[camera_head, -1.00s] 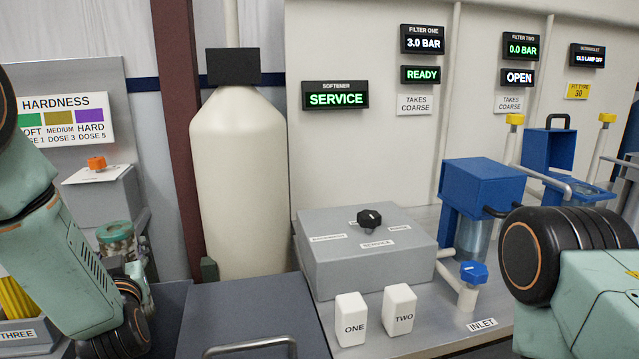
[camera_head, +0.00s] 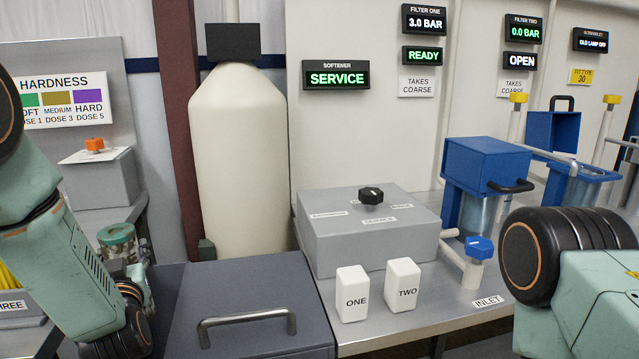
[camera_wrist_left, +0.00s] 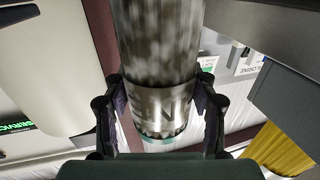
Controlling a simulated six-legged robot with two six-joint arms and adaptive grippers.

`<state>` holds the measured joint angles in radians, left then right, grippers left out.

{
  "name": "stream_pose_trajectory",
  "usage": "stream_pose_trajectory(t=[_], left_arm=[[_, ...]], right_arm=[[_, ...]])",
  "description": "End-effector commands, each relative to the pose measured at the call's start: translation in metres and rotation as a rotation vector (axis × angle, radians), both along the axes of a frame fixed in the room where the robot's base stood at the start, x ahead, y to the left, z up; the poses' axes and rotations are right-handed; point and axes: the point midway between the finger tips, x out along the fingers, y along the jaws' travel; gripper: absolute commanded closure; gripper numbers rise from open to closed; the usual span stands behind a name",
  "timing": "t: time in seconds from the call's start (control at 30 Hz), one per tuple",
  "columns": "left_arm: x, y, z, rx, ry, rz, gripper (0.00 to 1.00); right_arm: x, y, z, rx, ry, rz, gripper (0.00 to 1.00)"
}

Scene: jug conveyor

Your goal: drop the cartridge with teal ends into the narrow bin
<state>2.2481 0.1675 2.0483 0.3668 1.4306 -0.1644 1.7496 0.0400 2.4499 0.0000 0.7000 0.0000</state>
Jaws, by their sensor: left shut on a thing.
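The cartridge with teal ends (camera_head: 117,236) shows at the left in the head view, its teal top ring and mottled grey body partly behind my left arm. In the left wrist view the cartridge (camera_wrist_left: 160,45) runs between the jaws, with a pale lettered band and a teal end at the lower side. My left gripper (camera_wrist_left: 160,95) is shut on it, one finger on each side. My right gripper is out of view; only part of that arm shows at the right. I cannot pick out the narrow bin for certain.
A dark blue-grey box with a handle (camera_head: 250,318) stands at front centre. Right of it, white blocks ONE (camera_head: 352,295) and TWO (camera_head: 402,285) stand before a grey control box (camera_head: 350,245). Blue filter housings (camera_head: 485,165) stand further right. A box labelled THREE (camera_head: 12,308) is at far left.

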Motion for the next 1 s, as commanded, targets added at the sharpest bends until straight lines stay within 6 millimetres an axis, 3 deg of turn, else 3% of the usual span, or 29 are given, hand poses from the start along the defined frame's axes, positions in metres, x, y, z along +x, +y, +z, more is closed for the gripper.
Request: stream_pose_trajectory(t=[0.03, 0.07, 0.37, 0.77, 1.0], left_arm=[[0.000, 0.000, 0.001, 0.000, -0.001, 0.000, 0.77], [0.000, 0.000, 0.001, 0.000, -0.001, 0.000, 0.42], [0.000, 0.000, 0.001, 0.000, 0.000, 0.000, 0.16], [-0.005, -0.003, 0.000, -0.001, 0.003, -0.001, 0.16], [-0.039, -0.023, 0.000, 0.003, 0.005, -0.005, 0.16]], right_arm=[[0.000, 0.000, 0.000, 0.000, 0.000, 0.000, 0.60], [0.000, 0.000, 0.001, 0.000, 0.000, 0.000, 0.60], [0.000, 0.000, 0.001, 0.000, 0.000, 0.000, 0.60], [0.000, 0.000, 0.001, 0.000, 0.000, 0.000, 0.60], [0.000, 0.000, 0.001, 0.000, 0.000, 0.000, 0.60]])
